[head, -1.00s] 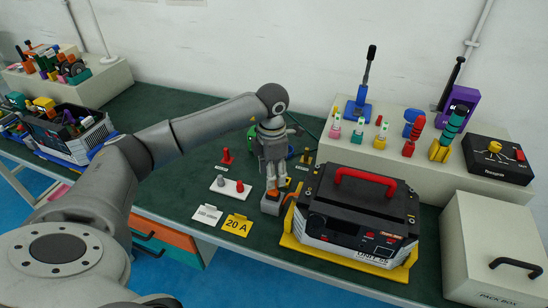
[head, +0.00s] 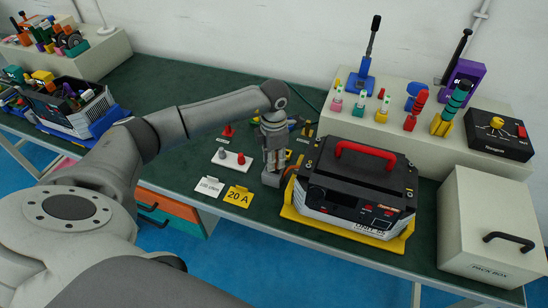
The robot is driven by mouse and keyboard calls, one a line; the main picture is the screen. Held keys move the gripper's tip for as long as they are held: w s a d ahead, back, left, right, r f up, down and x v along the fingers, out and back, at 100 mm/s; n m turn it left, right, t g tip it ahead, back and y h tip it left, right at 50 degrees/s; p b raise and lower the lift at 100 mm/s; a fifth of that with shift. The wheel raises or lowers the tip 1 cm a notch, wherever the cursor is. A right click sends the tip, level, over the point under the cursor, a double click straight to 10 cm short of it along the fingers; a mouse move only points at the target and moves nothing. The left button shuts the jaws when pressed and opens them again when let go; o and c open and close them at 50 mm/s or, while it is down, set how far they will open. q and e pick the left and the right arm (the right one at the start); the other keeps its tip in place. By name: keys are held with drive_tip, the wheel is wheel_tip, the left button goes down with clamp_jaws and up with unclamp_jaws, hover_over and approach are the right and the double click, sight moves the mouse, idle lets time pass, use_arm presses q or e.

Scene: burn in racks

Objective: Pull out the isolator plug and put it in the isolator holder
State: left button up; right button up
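My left gripper (head: 272,163) points down just left of the black unit (head: 345,185), which has a red handle and sits on a yellow tray. The fingers are small and partly turned away, so I cannot tell whether they are open or shut. A small grey block (head: 270,180) is right under the fingertips. An orange piece (head: 289,172) shows between the gripper and the unit. I cannot tell for sure which piece is the isolator plug or which is its holder. My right gripper is not in view.
A white plate with a grey and a red knob (head: 231,158), a white tag (head: 209,186) and a yellow "20 A" tag (head: 238,196) lie left of the gripper. A pack box (head: 490,225) stands right. A raised shelf (head: 345,125) holds tools behind the unit.

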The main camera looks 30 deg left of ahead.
use_arm(q)
drive_tip(key=shift+c, duration=1.2)
drive_tip(key=o, duration=0.3)
clamp_jaws()
drive_tip(key=shift+w+r, duration=0.1)
drive_tip(key=shift+r, duration=0.15)
drive_tip(key=shift+r+p, duration=0.5)
drive_tip(key=shift+r, duration=0.25)
drive_tip(key=shift+r+p, duration=0.7)
drive_tip(key=shift+r, duration=0.65)
